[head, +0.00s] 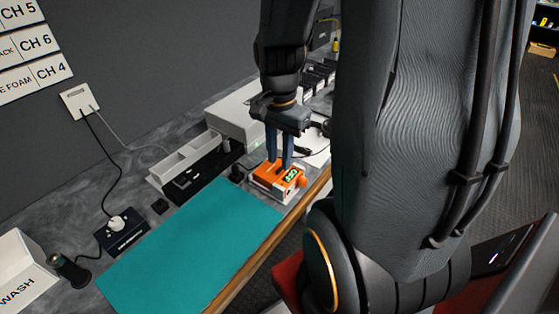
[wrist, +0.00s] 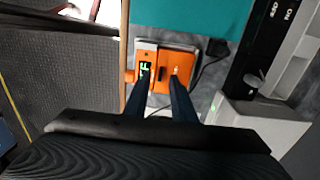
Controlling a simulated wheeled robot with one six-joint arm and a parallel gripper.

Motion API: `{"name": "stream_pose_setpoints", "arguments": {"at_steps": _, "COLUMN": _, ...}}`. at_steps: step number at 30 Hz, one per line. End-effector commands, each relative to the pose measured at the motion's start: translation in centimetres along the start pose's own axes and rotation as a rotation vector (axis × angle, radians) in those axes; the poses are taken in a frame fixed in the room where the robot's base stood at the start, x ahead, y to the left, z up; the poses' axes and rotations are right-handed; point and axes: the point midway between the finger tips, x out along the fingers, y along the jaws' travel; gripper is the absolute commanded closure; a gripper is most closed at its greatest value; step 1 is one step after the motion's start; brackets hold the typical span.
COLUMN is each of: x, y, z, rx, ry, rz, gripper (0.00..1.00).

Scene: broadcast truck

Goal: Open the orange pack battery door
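The orange pack (head: 286,184) sits on a light base on the bench, just past the teal mat's far right corner. It has a dark display with green characters. The wrist view shows the orange pack (wrist: 163,84) between and beyond my fingers, with a small dark piece on its face. My gripper (head: 279,163) points down over the pack, with two blue fingers spread apart. In the wrist view my gripper (wrist: 161,77) is open, with nothing seen held. I cannot tell whether the fingertips touch the pack, nor make out the battery door's state.
The teal mat (head: 190,245) is bare. A white divided tray (head: 185,157) and a grey-white box (head: 232,112) stand behind the pack. A dark cable (wrist: 212,62) lies beside the pack. The bench's wooden edge (head: 262,252) runs close by on the pack's right.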

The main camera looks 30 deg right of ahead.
Motion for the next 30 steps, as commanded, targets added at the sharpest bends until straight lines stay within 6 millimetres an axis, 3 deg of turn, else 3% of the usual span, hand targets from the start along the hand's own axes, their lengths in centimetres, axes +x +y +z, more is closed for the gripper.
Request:
{"name": "stream_pose_setpoints", "arguments": {"at_steps": 6, "x": 1.9, "y": 0.0, "z": 0.1, "rx": -0.001, "ry": -0.001, "rz": 0.001, "gripper": 0.77}}
{"name": "stream_pose_setpoints", "arguments": {"at_steps": 17, "x": 2.4, "y": 0.0, "z": 0.0, "rx": -0.002, "ry": 0.0, "rz": 0.0, "gripper": 0.77}}
{"name": "stream_pose_setpoints", "arguments": {"at_steps": 22, "x": 2.4, "y": 0.0, "z": 0.0, "rx": -0.002, "ry": 0.0, "rz": 0.0, "gripper": 1.0}}
{"name": "stream_pose_setpoints", "arguments": {"at_steps": 30, "x": 2.3, "y": -0.1, "z": 0.0, "rx": -0.003, "ry": 0.0, "rz": 0.006, "gripper": 1.0}}
